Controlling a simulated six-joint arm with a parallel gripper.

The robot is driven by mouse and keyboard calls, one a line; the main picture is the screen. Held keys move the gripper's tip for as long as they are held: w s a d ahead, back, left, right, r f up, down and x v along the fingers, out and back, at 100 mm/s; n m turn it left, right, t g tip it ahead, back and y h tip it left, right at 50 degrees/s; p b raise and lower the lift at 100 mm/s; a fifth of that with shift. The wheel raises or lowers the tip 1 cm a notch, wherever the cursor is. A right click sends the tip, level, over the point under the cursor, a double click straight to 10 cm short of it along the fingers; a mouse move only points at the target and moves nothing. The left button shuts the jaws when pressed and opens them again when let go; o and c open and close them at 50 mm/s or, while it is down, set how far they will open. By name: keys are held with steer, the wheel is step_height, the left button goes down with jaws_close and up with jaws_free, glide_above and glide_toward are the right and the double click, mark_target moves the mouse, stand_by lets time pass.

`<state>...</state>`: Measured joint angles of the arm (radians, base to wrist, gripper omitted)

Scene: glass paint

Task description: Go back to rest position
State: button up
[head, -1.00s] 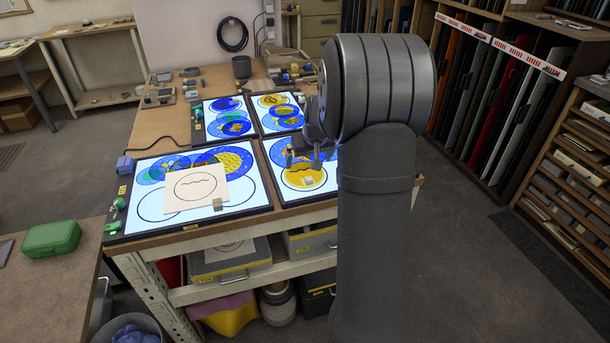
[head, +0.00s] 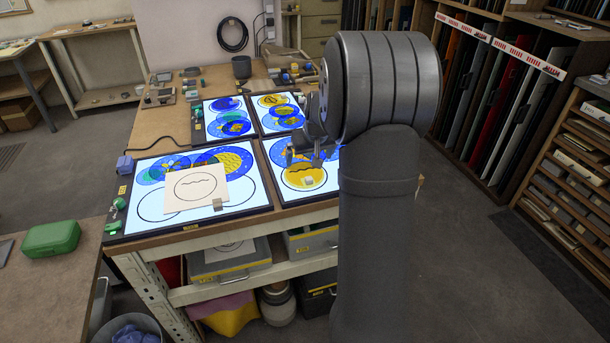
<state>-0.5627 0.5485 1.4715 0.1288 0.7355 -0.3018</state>
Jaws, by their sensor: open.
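My gripper (head: 304,158) is open above the right front light panel (head: 333,186). Part of it is hidden behind my own arm. A yellow round glass piece (head: 299,177) with a small pale block (head: 308,181) on it lies below the gripper. I cannot tell whether the gripper touches anything, but it seems empty. The left front light panel (head: 250,197) holds blue and yellow glass pieces (head: 233,158) and a white sheet (head: 181,197) with a drawn circle. A small grey block (head: 217,204) sits at the sheet's lower right corner.
Two more lit panels with coloured glass (head: 232,125) and (head: 277,107) lie behind. A dark cup (head: 241,68) and small tools stand at the table's back. A green case (head: 51,237) sits on a bench at left. A rack of sheets (head: 500,110) stands at right.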

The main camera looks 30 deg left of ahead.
steer(key=v, duration=0.8)
steer(key=shift+r, duration=0.2)
